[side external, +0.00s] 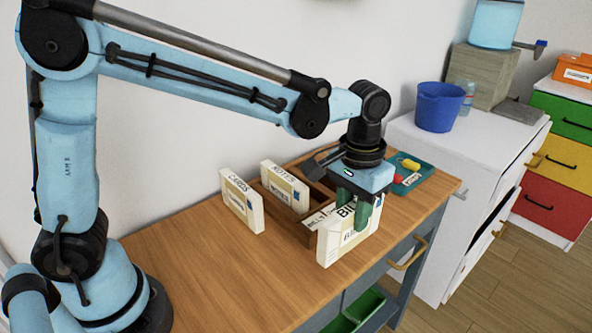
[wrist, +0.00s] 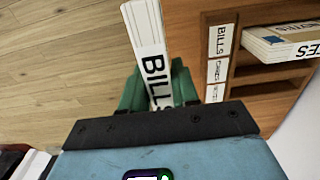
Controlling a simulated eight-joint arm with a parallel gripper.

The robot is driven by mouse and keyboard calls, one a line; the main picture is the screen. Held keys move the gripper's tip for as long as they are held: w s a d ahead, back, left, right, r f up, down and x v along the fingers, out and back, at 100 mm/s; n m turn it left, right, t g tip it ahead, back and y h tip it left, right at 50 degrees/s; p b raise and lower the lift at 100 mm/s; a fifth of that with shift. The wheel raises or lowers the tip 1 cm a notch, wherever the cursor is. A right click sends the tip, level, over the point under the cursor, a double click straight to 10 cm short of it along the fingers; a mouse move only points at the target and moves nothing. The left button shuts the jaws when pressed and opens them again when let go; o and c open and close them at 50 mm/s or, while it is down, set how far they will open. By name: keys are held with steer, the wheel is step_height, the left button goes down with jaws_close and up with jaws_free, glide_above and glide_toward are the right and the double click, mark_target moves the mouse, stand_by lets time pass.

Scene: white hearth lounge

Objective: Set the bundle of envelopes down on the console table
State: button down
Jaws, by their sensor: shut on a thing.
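My gripper (side external: 357,212) has green fingers closed on a white bundle of envelopes (side external: 335,241) with BILLS printed on it. The held bundle is upright, by the front of the wooden console table (side external: 185,262). I cannot tell whether its bottom touches the tabletop. In the wrist view the bundle (wrist: 147,40) sticks out from between the green fingers (wrist: 158,92), with floor showing to its left. A wooden sorter (side external: 290,222) stands just behind it, with slot labels including BILLS (wrist: 221,41).
A CARDS bundle (side external: 241,201) stands upright left of the sorter. A NOTES bundle (side external: 285,187) is at the sorter's back slot. A teal tray (side external: 412,176) with small coloured items lies right of the gripper. The table's left part is clear. A white cabinet (side external: 440,150) holds a blue bucket (side external: 438,107).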

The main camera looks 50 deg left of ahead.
mark_target(350, 224)
steer(key=shift+w+a+f, duration=0.8)
steer(key=shift+w+a, duration=0.05)
steer(key=shift+w, duration=0.1)
steer(key=shift+f, duration=2)
steer(key=shift+f, duration=0.1)
steer(key=c, duration=0.8)
jaws_free()
steer(key=shift+c, duration=0.2)
